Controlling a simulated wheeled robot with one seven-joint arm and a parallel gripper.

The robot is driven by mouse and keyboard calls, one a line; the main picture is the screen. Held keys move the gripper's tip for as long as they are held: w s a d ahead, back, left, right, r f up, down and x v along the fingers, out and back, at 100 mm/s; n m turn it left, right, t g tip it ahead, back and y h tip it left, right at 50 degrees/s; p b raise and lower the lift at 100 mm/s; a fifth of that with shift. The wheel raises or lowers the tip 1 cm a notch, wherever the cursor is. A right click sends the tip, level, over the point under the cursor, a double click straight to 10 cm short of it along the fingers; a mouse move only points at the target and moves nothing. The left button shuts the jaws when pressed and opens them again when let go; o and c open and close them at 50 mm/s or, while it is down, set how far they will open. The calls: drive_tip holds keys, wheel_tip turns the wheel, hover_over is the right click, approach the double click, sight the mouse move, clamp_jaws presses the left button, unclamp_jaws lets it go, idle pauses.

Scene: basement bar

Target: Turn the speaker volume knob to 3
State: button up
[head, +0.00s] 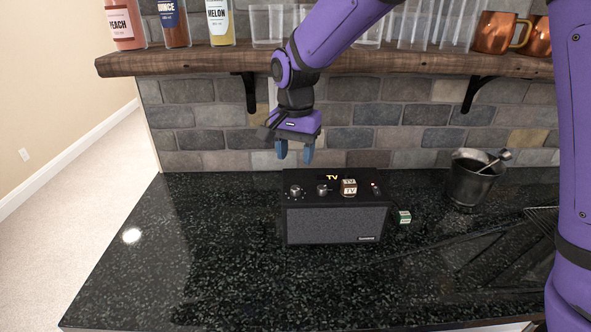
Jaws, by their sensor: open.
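The black speaker (335,221) with a grey front grille stands on the dark stone counter. Its top panel carries a silver knob at the left (296,191), a second knob (322,190) to its right, and a small switch (375,188) at the right end. Lit letters "TV" show behind the knobs. The number markings are too small to read, so I cannot tell which knob is volume or its setting. My gripper (294,155) is open and empty, pointing down, above and behind the speaker's left part, apart from it.
A small brown-and-white cube (349,188) sits on the speaker top, and a green-and-white cube (404,217) is by its right side. A dark bucket with a utensil (472,178) stands right. A wooden shelf (190,62) with bottles, glasses and copper mugs hangs above. The left counter is clear.

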drive_tip(key=shift+r, duration=1)
drive_tip(key=s+d+r+n+t+y, duration=0.1)
drive_tip(key=s+d+r, duration=0.4)
drive_tip(key=d, duration=0.3)
drive_tip(key=s+d+r+n+t, duration=0.1)
drive_tip(key=s+d+r, duration=0.3)
drive_tip(key=d+r, duration=0.3)
drive_tip(key=s+d+n+t, duration=0.1)
drive_tip(key=s+d, duration=0.5)
drive_tip(key=s, duration=0.2)
drive_tip(key=s+d+n+t+h, duration=0.1)
drive_tip(key=s+d+t, duration=0.1)
drive_tip(key=s+d, duration=0.4)
drive_tip(key=shift+s+f+n, duration=0.25)
drive_tip(key=shift+s+n, duration=0.15)
drive_tip(key=shift+s, duration=1.35)
